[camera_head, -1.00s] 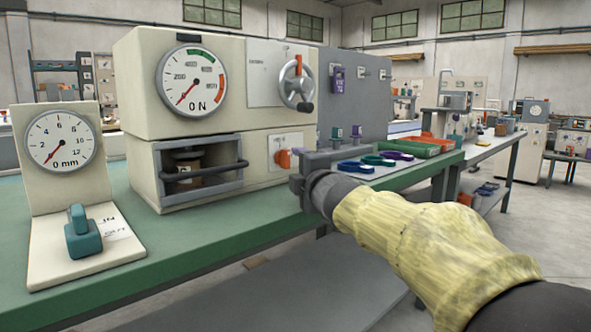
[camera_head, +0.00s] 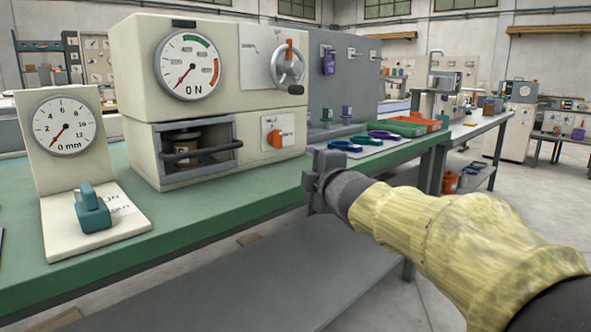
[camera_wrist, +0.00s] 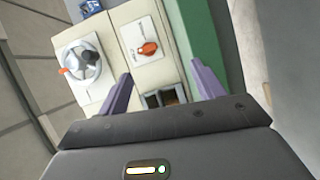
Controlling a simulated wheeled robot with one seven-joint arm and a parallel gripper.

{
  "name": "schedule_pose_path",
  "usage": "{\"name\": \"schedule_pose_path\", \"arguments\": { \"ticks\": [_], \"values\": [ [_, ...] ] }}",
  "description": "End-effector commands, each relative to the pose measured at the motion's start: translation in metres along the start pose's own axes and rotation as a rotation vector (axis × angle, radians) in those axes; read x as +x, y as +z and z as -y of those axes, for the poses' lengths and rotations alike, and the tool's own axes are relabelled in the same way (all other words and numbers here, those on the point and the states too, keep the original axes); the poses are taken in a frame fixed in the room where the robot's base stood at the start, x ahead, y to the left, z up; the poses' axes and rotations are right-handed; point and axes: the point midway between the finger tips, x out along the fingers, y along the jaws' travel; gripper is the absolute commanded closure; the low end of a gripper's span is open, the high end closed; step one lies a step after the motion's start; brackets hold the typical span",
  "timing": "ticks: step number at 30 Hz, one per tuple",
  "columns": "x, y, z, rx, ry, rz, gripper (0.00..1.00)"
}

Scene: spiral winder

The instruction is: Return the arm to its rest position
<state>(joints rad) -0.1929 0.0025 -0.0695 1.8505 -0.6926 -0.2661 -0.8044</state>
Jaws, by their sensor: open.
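My arm, in a yellow sleeve, reaches in from the lower right of the head view. My gripper (camera_head: 322,182) is at its end, in front of the green bench's (camera_head: 240,211) front edge, to the right of the cream machine (camera_head: 193,107). In the wrist view, the two purple fingers of my gripper (camera_wrist: 160,85) stand wide apart with nothing between them. Beyond them show the machine's handwheel (camera_wrist: 83,63), its orange knob (camera_wrist: 148,49) and the open chamber (camera_wrist: 163,97).
A cream stand with a mm dial (camera_head: 63,128) and a teal lever (camera_head: 92,208) stands at left. Blue and purple rings and a green tray (camera_head: 395,127) lie on the bench farther right. Open floor lies in front of the bench on the right.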

Motion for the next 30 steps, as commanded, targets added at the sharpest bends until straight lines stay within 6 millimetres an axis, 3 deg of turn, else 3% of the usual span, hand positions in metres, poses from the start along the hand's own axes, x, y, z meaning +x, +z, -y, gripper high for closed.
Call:
{"name": "schedule_pose_path", "arguments": {
  "ticks": [2, 5, 8, 12, 18, 24, 30],
  "values": [
    [-0.006, 0.016, 0.015, 0.132, -0.087, 0.069, 0.33],
    [-0.023, 0.038, 0.053, 0.355, -0.223, 0.195, 0.33],
    [-0.052, 0.056, 0.097, 0.593, -0.357, 0.352, 0.33],
    [-0.108, 0.069, 0.153, 0.901, -0.516, 0.602, 0.33],
    [-0.190, 0.065, 0.205, 1.227, -0.662, 0.937, 0.33],
    [-0.262, 0.047, 0.230, 1.453, -0.745, 1.234, 0.33],
    [-0.260, 0.044, 0.196, 1.448, -0.739, 1.220, 0.33]
  ]
}}
